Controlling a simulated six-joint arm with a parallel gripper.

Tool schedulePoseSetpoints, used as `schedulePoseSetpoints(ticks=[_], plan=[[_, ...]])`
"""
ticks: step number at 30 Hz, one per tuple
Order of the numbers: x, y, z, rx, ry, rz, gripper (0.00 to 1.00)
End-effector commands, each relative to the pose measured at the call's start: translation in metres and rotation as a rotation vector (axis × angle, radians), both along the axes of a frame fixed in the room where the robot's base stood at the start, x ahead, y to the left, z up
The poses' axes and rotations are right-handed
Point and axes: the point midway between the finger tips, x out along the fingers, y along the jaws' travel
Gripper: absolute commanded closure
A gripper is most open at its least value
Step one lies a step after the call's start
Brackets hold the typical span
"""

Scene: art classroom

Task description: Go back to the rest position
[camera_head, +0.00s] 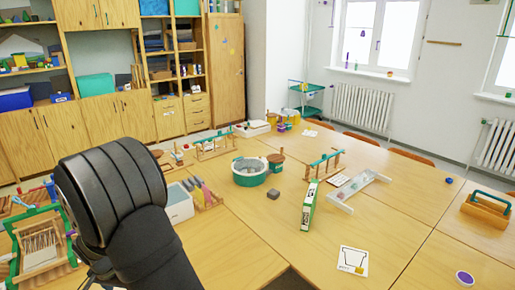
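My arm's thick black links fill the lower left of the head view, bent over the near left part of the wooden tables. My gripper's fingertips do not show, so I cannot see whether they are open or hold anything. The arm hides part of the table and whatever lies behind it.
Near the arm are a wooden loom (40,250) and a whitish tray (178,203). A round grey-and-teal tub (249,172), green-and-white box (309,206), clear ramp-like piece (358,190) and wooden caddy (486,209) stand farther right. The front middle tabletop is mostly clear.

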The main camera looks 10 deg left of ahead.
Motion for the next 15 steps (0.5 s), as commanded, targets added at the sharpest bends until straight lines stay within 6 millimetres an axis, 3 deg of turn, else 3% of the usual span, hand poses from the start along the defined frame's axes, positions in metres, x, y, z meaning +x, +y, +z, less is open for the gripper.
schedulePoseSetpoints(ticks=[2, 6, 15], plan=[[-0.002, 0.001, 0.017, 0.004, -0.002, 0.001, 0.23], [0.002, -0.001, -0.016, -0.005, 0.003, -0.001, 0.23], [0.01, -0.001, -0.07, -0.004, 0.003, -0.001, 0.23]])
